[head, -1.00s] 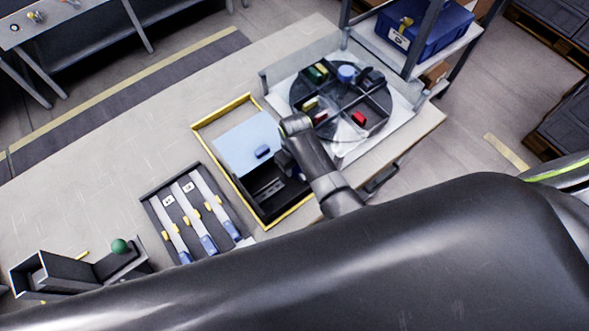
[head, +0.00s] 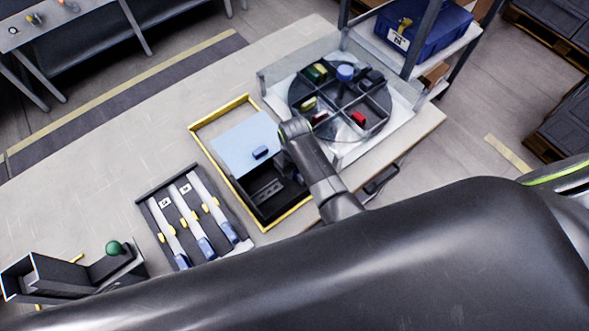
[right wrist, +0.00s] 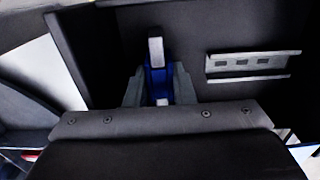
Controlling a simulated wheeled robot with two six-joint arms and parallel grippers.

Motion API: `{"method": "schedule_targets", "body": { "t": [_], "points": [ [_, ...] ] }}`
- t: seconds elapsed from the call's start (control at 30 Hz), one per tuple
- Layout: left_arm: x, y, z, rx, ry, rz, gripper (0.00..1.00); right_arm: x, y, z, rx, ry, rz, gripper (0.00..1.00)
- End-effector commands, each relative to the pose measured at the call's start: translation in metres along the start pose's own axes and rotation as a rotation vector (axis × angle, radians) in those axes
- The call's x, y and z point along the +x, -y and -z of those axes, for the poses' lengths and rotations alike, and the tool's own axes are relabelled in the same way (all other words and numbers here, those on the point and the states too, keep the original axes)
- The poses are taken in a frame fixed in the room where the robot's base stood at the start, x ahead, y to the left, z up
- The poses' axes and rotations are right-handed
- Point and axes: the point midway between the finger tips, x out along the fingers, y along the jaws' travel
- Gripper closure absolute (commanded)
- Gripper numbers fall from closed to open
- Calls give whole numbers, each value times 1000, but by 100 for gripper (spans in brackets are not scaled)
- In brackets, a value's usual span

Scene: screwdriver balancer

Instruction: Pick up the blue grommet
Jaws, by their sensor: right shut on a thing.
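My right gripper (right wrist: 157,88) is shut on a blue piece (right wrist: 157,78), which I take for the blue grommet. In the right wrist view the piece sits between the two grey fingers, with a pale grey part standing up from it. The gripper is over the dark open part of a yellow-rimmed box (head: 196,142). In the head view my right arm hides the fingertips and the held piece. My left gripper is not in view.
The box has a light blue lid (head: 235,140) with a blue knob (head: 260,152). A metal rail (right wrist: 253,62) lies inside. A divided round turntable (head: 335,100) with coloured parts stands behind clear guards. A dark tool tray (head: 152,212) lies left.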

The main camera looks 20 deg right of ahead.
Motion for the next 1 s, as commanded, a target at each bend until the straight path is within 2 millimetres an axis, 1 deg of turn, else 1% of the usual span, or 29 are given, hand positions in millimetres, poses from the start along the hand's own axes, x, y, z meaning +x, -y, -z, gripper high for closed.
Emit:
{"method": "schedule_targets", "body": {
  "t": [0.17,0.37,0.4,0.5,0.53,0.57,0.7,0.8,1.0],
  "points": [
    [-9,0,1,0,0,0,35,-8,0,0,0,0,0,100],
    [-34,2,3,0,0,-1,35,-30,0,0,0,-1,0,100],
    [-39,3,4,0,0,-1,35,-35,0,0,0,-1,-1,100],
    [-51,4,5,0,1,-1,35,-62,0,1,1,-4,0,100],
    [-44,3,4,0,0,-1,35,-60,0,1,1,-5,0,100],
    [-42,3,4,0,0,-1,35,-64,0,1,1,-4,0,100],
    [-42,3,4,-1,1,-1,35,-83,0,1,0,-4,0,100],
    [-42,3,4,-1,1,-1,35,-93,0,1,0,-2,0,100],
    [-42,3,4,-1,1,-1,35,-100,0,0,0,-1,0,100]
  ]
}}
